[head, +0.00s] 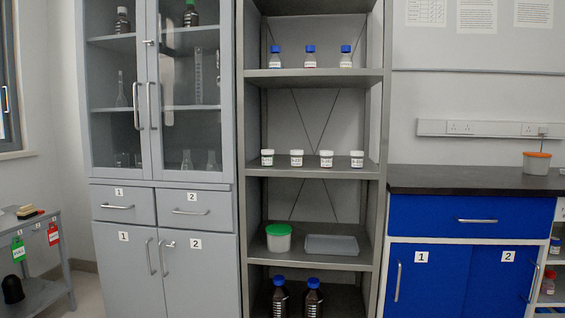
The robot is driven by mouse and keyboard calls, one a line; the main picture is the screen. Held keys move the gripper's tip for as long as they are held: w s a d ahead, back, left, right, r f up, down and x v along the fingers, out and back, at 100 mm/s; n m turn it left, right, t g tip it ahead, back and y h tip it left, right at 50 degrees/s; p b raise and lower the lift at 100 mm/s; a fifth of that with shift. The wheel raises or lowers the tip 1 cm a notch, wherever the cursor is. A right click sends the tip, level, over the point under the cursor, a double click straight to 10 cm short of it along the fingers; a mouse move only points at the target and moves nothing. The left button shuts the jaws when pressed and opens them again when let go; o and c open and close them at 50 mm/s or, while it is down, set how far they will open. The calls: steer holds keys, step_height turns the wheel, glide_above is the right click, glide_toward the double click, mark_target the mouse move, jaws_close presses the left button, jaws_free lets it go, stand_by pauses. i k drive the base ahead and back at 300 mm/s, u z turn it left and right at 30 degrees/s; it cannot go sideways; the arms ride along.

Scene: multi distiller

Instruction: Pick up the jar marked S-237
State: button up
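Several small jars with white lids and white labels stand in a row on the middle shelf (312,172) of the open grey rack. From left to right they are a first jar (267,158), a second jar (296,158), a third jar (326,159) and a fourth jar (357,160). They stand upright and apart from each other. Their label print is too small to read, so I cannot tell which one is S-237. My gripper is not in view.
Blue-capped bottles (310,57) stand on the shelf above. A green-lidded tub (278,238) and a grey tray (331,245) sit below, over dark blue-capped bottles (313,297). A grey glass-door cabinet (164,209) flanks the left, a blue counter unit (471,247) the right.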

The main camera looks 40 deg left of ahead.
mark_target(297, 158)
steer(key=u, duration=1.7)
steer(key=i, duration=0.5)
steer(key=z, duration=0.15)
